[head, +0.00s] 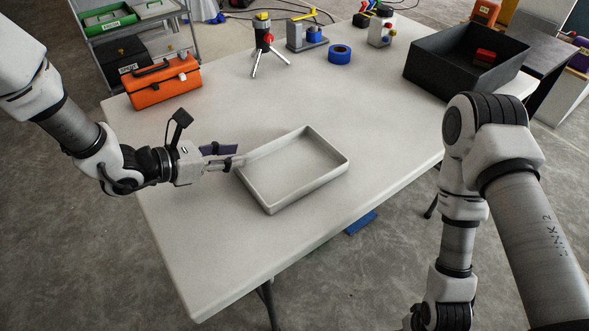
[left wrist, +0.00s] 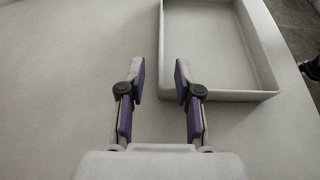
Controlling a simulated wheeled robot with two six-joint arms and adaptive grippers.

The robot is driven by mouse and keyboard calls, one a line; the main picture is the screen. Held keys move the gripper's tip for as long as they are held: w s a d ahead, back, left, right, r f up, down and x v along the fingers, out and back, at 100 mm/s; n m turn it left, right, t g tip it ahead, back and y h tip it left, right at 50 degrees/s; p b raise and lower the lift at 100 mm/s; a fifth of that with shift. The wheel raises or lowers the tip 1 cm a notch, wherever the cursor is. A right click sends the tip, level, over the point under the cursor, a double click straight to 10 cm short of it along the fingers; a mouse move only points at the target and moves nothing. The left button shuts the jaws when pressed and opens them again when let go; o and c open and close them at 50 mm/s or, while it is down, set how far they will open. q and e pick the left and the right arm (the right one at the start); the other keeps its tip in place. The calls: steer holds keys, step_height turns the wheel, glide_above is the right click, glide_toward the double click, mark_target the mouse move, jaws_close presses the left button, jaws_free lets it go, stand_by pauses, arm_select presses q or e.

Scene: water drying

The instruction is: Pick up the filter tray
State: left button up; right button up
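The filter tray is a pale grey, shallow rectangular tray (head: 318,187) with raised walls, lying empty on the middle of the white table. It also shows at the upper right of the left wrist view (left wrist: 240,96). My left gripper (head: 238,155) is at the tray's left corner, with its fingers pointing at the wall. In the left wrist view the two fingers (left wrist: 160,78) are apart, and the tray's left wall reaches into the gap between them. I cannot tell whether either finger touches the wall. My right arm is at the right, and its gripper is out of sight.
An orange toolbox (head: 165,84) stands at the table's far left. A small tripod (head: 266,45), a blue tape roll (head: 340,54) and a black bin (head: 466,60) with a red item stand along the back. The table's front is clear.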

mark_target(251, 152)
arm_select(q)
steer(key=x, duration=0.5)
steer(key=shift+w+d, duration=0.1)
steer(key=shift+d, duration=0.05)
jaws_close()
steer(key=shift+r, duration=0.1)
